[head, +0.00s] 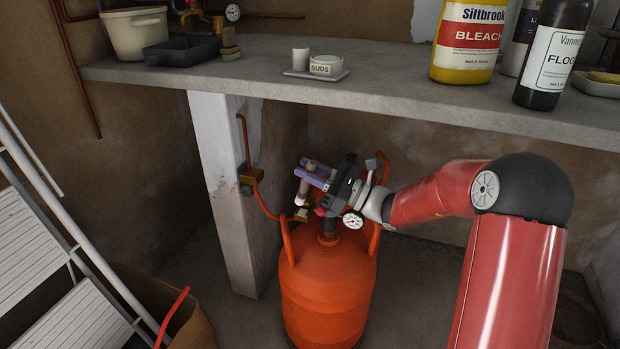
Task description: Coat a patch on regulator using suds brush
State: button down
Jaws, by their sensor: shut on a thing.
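An orange gas cylinder (327,290) stands upright on the floor under the concrete shelf. The regulator (326,212) sits at its top, with a round white gauge (353,220) on its right; my gripper partly hides it. My gripper (316,178) is just above the regulator, its purple fingers shut on the suds brush (303,190). The white bowl marked SUDS (326,65) sits on a small tray (301,75) on the shelf.
A white pillar (226,190) with a copper pipe (261,203) stands left of the cylinder. A bleach container (468,42) and dark bottle (552,55) are at the shelf's right. A white stepladder (70,250) leans at the left.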

jog(key=shift+r, duration=0.9)
